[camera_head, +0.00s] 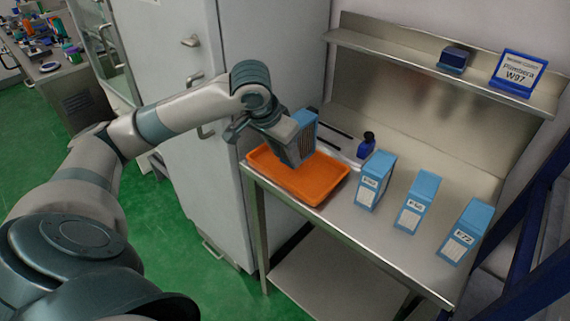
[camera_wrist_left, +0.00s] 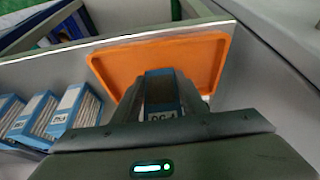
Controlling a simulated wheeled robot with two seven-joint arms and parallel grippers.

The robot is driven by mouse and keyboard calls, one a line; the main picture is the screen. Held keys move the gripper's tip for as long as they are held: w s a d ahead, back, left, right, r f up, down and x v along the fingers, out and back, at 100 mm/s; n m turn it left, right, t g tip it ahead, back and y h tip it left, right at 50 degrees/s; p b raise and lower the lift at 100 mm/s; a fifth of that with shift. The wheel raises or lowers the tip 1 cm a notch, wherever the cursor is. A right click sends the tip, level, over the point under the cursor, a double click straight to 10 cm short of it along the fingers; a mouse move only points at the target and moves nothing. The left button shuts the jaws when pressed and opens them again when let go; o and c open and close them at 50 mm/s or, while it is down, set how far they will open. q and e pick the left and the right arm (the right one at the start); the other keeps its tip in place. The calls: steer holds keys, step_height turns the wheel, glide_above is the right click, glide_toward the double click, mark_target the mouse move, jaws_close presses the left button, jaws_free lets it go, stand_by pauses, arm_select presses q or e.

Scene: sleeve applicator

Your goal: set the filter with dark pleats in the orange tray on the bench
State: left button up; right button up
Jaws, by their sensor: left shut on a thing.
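My left gripper (camera_head: 290,143) is shut on a blue-framed filter (camera_head: 305,134) whose visible pleated face looks dark grey-brown. The orange tray (camera_head: 326,189) lies at the left end of the steel bench. The held filter is over the tray's back part in the head view; the gap beneath it is hard to judge. In the left wrist view, the filter (camera_wrist_left: 161,88) is between the fingers of my left gripper (camera_wrist_left: 160,100), with the tray (camera_wrist_left: 215,45) behind it. My right gripper is not in view.
Three blue filters stand on the bench (camera_head: 340,215) right of the tray: a near one (camera_head: 372,182), a middle one (camera_head: 416,203) and a right one (camera_head: 466,232). A blue bottle (camera_head: 366,147) stands behind. A sign (camera_head: 517,73) and small box (camera_head: 453,58) sit on the shelf.

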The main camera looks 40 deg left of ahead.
arm_select(q)
step_height(320, 180, down, 3)
steer(key=shift+f, duration=0.5)
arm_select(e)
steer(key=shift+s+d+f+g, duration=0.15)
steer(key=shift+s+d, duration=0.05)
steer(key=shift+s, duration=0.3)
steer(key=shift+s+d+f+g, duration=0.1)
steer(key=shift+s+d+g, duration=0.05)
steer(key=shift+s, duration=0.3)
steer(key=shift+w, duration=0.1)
arm_select(q)
steer(key=shift+p, duration=0.3)
steer(key=o, duration=1.1)
steer(key=shift+f, duration=0.1)
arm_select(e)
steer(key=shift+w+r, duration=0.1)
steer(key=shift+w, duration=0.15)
